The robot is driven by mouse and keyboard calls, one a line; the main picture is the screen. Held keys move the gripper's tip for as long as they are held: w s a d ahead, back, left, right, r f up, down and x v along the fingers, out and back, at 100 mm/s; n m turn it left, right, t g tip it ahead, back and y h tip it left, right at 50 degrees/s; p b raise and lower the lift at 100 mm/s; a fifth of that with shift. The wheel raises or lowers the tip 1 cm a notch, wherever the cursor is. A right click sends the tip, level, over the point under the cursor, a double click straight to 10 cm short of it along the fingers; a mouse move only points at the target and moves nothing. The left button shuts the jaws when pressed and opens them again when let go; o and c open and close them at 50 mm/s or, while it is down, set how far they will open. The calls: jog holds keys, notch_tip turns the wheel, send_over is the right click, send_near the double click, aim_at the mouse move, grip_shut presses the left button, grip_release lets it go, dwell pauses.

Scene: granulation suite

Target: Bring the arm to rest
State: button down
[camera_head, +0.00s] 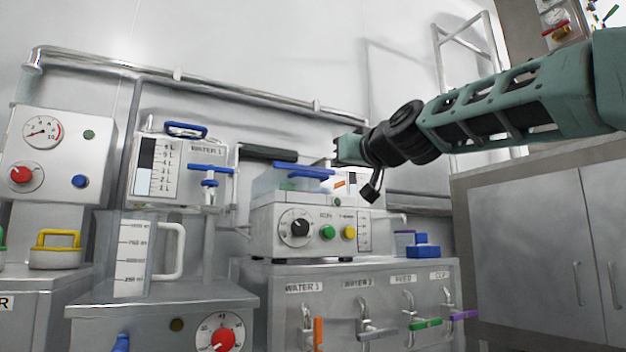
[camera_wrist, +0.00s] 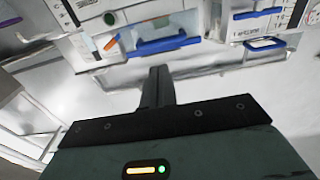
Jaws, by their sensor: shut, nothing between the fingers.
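My arm reaches in from the right in the head view, stretched out level above the bench. My gripper (camera_head: 348,150) is at its left end, in front of the back wall and near the top of the white dosing box. In the wrist view the gripper's fingers (camera_wrist: 158,80) are together with nothing between them. They point toward a blue handle (camera_wrist: 160,45), which looks apart from them, though the gap is hard to judge.
A control box (camera_head: 275,236) with knobs stands on a cabinet with labelled valves (camera_head: 365,320). A measuring jug (camera_head: 140,255) stands at left, below the WATER 1 tank (camera_head: 165,180). A grey cupboard (camera_head: 535,240) stands at right under my arm. A pipe (camera_head: 190,78) runs along the wall.

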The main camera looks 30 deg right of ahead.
jog(key=s+a+f+n+g+y+p, duration=0.25)
jog(key=a+f+g+p, duration=0.25)
jog(key=a+f, duration=0.6)
jog(key=s+a+f+n+g+y+p, duration=0.2)
jog(key=s+a+f+g+p, duration=0.25)
jog(key=a+f, duration=0.65)
jog(key=s+f+n+g+h+p, duration=0.15)
jog(key=s+f+g+p, duration=0.25)
jog(key=s+f, duration=0.5)
jog(key=s+f+n+g+h+p, duration=0.15)
jog(key=s+f+g+p, duration=0.3)
jog(key=s, duration=0.75)
notch_tip(320, 180, up, 36)
jog(key=s+p, duration=0.2)
jog(key=p, duration=3.5)
jog(key=shift+s+d+r+h, duration=0.2)
jog(key=shift+d+h, duration=0.2)
jog(key=shift+h, duration=0.05)
